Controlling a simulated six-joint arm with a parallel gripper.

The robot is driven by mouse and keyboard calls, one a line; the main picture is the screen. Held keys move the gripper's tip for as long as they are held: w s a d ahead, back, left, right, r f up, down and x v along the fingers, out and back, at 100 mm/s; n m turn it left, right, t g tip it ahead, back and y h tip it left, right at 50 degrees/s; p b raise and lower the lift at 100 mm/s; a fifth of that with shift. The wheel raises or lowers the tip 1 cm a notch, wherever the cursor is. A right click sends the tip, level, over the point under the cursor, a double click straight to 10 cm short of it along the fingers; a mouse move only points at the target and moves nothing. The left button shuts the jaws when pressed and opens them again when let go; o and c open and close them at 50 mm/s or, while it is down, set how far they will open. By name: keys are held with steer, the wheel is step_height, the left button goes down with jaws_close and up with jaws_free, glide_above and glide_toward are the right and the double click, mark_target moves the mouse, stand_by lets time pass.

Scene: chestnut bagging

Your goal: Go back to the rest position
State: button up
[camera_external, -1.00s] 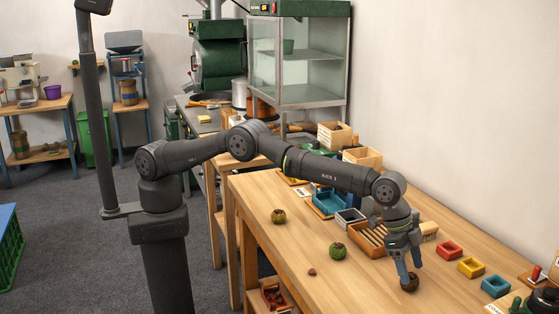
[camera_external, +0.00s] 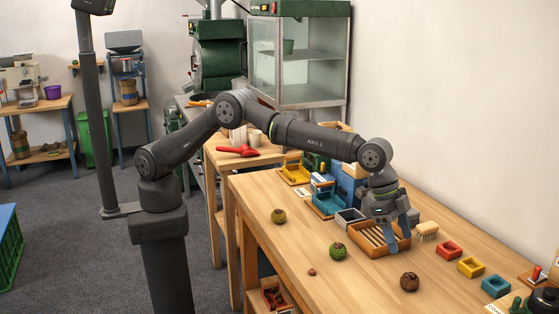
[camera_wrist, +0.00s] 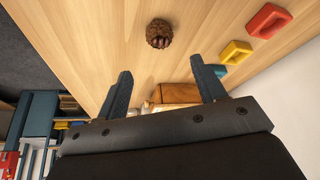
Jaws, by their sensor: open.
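My gripper (camera_external: 398,236) is open and empty. A brown husk (camera_external: 409,282) with dark nuts showing rests on the table, apart from the gripper. It also shows in the wrist view (camera_wrist: 159,33).
Red (camera_external: 448,250), yellow (camera_external: 471,267) and blue (camera_external: 496,286) bins line the right. A brush (camera_external: 427,231) lies beside the tray. The table's front left is mostly clear.

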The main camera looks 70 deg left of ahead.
mark_target(410, 274)
steer(key=x, duration=1)
steer(key=shift+f, duration=0.3)
steer(key=shift+w+d, duration=0.1)
steer(key=shift+d, duration=0.05)
step_height(410, 274, up, 4)
steer(key=shift+f, duration=0.1)
steer(key=s+d+r, duration=0.1)
steer(key=s+r, duration=0.6)
steer(key=s, duration=0.5)
steer(key=s+a+m+g, duration=0.1)
steer(key=s+a+m, duration=0.2)
steer(key=a, duration=1.1)
steer(key=s+a+m+g, duration=0.2)
steer(key=s+a+m, duration=0.2)
steer(key=s+a, duration=0.5)
steer(key=a, duration=0.5)
steer(key=shift+s+a+m+h, duration=0.2)
steer(key=shift+a+m+h, duration=0.1)
steer(key=shift+a, duration=0.1)
